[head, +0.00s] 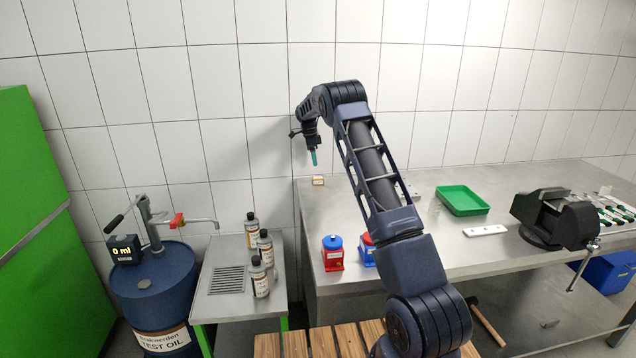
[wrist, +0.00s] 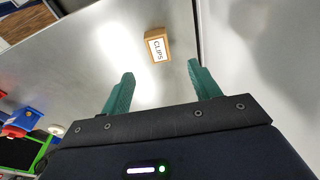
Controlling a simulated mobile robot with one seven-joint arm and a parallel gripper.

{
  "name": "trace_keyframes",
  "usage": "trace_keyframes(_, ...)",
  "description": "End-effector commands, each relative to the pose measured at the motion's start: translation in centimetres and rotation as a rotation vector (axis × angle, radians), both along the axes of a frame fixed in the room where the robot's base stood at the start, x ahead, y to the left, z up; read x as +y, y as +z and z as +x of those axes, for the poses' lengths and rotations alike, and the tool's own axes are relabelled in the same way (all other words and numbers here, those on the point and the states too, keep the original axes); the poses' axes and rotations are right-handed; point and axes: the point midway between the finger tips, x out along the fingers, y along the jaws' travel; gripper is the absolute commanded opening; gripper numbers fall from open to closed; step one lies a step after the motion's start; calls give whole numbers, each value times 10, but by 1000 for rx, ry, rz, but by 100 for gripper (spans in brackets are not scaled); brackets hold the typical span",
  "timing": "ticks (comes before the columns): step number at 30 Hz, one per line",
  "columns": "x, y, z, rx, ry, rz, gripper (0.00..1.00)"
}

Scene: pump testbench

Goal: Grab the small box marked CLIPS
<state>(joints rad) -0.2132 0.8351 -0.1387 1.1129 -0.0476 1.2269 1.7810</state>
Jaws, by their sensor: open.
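The small box marked CLIPS (wrist: 157,45) is tan with a white label and lies on the steel bench top, beyond my fingertips in the wrist view. In the head view the box (head: 318,181) sits near the bench's back left corner, close to the wall. My gripper (wrist: 161,80) is open, with its two green fingers apart and nothing between them. In the head view my gripper (head: 314,158) points down just above the box; the box is apart from the fingers.
The steel bench (head: 310,220) is clear around the box; the tiled wall is close behind. A red container with a blue lid (head: 333,253) stands near the front edge. A green tray (head: 462,200) and a vise (head: 556,218) are farther right. Bottles (head: 260,278) stand on a lower side table.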

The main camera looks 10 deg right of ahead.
Motion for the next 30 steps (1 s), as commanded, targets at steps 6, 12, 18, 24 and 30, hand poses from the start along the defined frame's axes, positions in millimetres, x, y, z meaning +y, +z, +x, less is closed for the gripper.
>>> trace_keyframes(6, -4, -26, -1, 3, 1, 0, 62)
trace_keyframes(12, -8, -50, -1, 1, 1, -1, 62)
trace_keyframes(18, -10, -61, -2, 2, 1, 0, 62)
trace_keyframes(24, -14, -87, -5, 3, 2, 0, 62)
trace_keyframes(30, -16, -103, -4, 1, 2, 0, 62)
